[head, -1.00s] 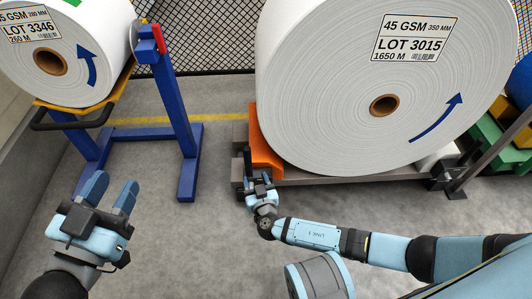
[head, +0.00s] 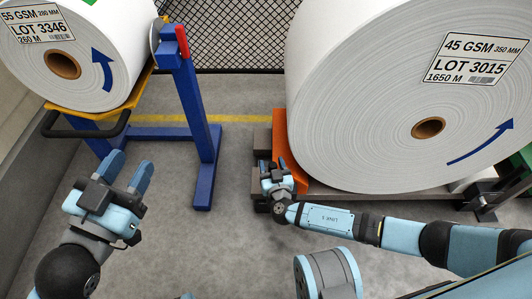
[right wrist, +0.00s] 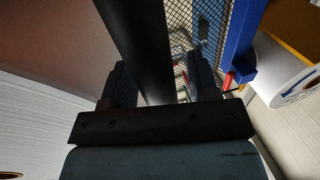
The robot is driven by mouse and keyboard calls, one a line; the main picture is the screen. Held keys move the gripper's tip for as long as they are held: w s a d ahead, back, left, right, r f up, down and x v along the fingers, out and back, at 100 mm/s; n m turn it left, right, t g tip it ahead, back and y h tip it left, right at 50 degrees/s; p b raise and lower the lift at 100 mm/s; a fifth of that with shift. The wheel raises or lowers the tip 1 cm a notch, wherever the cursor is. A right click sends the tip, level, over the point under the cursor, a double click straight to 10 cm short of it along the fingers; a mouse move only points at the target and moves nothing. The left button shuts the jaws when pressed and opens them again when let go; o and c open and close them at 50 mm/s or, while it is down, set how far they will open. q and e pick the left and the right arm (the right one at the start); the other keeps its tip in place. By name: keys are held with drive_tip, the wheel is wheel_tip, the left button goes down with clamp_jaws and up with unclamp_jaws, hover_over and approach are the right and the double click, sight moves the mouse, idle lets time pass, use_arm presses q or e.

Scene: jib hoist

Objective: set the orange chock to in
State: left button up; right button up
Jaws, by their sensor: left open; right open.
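The orange chock (head: 280,136) stands against the left side of the big white roll (head: 370,100) marked LOT 3015. My right gripper (head: 273,166) is open just in front of the chock, low at its near end, and hides part of it. In the right wrist view, a dark bar (right wrist: 143,45) runs between the two open fingers (right wrist: 160,85). I cannot tell whether they touch it. A brownish-red surface (right wrist: 60,50) fills the left of that view, perhaps the chock. My left gripper (head: 127,178) is open and empty over the floor.
A blue stand (head: 200,120) with a yellow cradle and black handle (head: 85,125) holds a smaller white roll (head: 85,50) at left. Grey blocks (head: 262,140) lie left of the chock. Mesh fence (head: 235,40) stands behind. The floor between is clear.

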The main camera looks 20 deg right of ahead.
drive_tip(key=shift+w, duration=0.35)
drive_tip(key=shift+s, duration=0.1)
clamp_jaws()
drive_tip(key=d, duration=0.1)
drive_tip(key=s+d, duration=0.1)
drive_tip(key=d, duration=0.1)
drive_tip(key=shift+d, duration=0.25)
unclamp_jaws()
drive_tip(key=shift+w+a, duration=0.1)
